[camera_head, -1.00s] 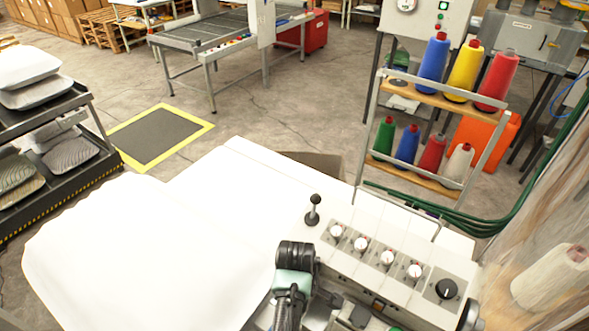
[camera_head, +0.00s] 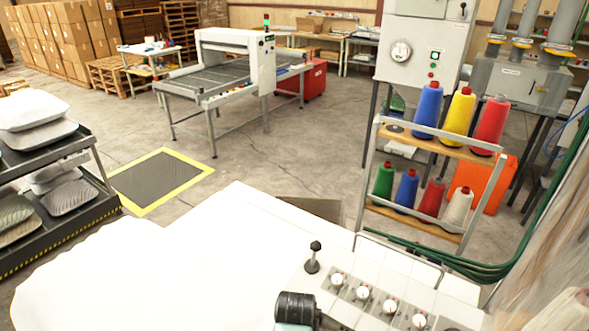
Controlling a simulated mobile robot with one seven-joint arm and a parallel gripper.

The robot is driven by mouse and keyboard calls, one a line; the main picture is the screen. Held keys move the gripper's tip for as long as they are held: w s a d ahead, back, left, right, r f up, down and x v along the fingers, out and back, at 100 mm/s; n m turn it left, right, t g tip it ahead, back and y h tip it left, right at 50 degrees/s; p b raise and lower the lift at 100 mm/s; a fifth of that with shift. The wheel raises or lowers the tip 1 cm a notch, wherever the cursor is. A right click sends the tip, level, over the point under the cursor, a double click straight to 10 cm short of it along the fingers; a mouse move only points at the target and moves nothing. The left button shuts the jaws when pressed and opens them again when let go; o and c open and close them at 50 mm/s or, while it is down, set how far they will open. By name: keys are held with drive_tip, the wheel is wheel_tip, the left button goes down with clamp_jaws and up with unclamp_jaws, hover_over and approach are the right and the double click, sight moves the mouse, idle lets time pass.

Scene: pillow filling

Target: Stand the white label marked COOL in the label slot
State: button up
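I see no white label marked COOL and no label slot that I can make out in this view. My gripper does not show in the picture. A dark ribbed cylinder (camera_head: 296,308) with a pale teal part below it is cut off by the bottom edge, and I cannot tell what it belongs to. Close in front lies a white work surface (camera_head: 235,225) with a large white cloth-like shape (camera_head: 110,280) on its left part. A panel of white knobs (camera_head: 363,292) and a black lever (camera_head: 314,258) stand at its right.
A rack (camera_head: 440,150) of coloured thread cones stands behind the panel on the right. A dark shelf cart (camera_head: 75,215) with pillows is at left. A yellow-edged floor mat (camera_head: 160,180) and a grey conveyor machine (camera_head: 215,85) lie beyond. Open floor runs between them.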

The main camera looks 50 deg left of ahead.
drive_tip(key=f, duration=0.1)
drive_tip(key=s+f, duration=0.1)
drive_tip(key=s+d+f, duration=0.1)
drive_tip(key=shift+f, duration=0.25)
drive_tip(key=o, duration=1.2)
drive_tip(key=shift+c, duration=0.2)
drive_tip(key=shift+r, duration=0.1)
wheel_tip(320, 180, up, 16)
drive_tip(key=p, duration=0.2)
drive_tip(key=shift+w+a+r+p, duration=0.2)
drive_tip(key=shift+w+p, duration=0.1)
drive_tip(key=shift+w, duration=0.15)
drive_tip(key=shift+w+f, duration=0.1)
